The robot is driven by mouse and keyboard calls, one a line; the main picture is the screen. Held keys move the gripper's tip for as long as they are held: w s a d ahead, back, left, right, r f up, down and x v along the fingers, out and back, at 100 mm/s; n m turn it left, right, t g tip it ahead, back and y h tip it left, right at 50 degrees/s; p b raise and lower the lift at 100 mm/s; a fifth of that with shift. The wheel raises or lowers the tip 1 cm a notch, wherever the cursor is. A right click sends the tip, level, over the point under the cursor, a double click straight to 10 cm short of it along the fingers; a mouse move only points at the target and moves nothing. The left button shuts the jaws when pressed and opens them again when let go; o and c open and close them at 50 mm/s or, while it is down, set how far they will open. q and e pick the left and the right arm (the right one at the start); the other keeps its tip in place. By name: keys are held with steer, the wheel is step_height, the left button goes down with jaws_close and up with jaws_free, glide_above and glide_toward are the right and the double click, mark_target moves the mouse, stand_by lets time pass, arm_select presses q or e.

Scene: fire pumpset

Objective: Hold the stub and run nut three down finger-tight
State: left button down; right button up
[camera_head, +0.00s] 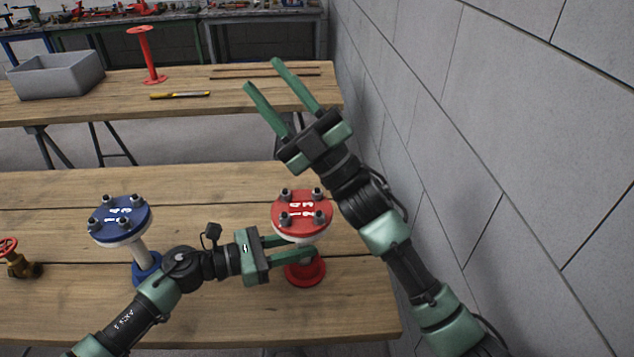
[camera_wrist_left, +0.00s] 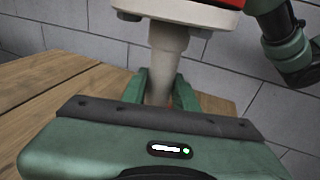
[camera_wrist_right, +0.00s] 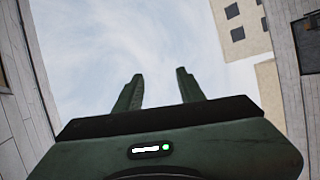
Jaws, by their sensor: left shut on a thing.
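The red-topped stub (camera_head: 302,206) stands upright at the right of the near table, with several bolts and nuts around its numbered flange and a red base below. The digits are too small to say surely which nut is three. My left gripper (camera_head: 304,249) is shut on the stub's pale pipe below the flange. The left wrist view shows the pipe (camera_wrist_left: 168,62) between its fingers, under the flange. My right gripper (camera_head: 262,74) is open and empty, raised beyond the red flange and pointing up and away. Its fingers (camera_wrist_right: 158,85) have only sky between them.
A blue-flanged stub (camera_head: 120,220) stands left on the near table (camera_head: 50,205). A brass valve with a red handwheel (camera_head: 10,256) is at the left edge. The far table holds a grey bin (camera_head: 55,75), a red stand (camera_head: 147,55) and a yellow tool (camera_head: 180,95). A block wall (camera_head: 520,150) bounds the right side.

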steer(key=s+a+r+n+g, duration=0.1)
steer(key=s+a+n+g, duration=0.45)
steer(key=n+g, duration=0.55)
steer(key=s+a+r+n+g, duration=0.1)
steer(key=s+a+n+g, duration=0.3)
steer(key=a+n+g, duration=0.65)
steer(key=n+t+h, duration=0.8)
steer(key=n+h, duration=1.5)
glide_above(317, 192)
step_height(317, 192, down, 9)
steer(key=shift+g, duration=0.25)
step_height(317, 192, down, 12)
steer(key=shift+f, duration=0.1)
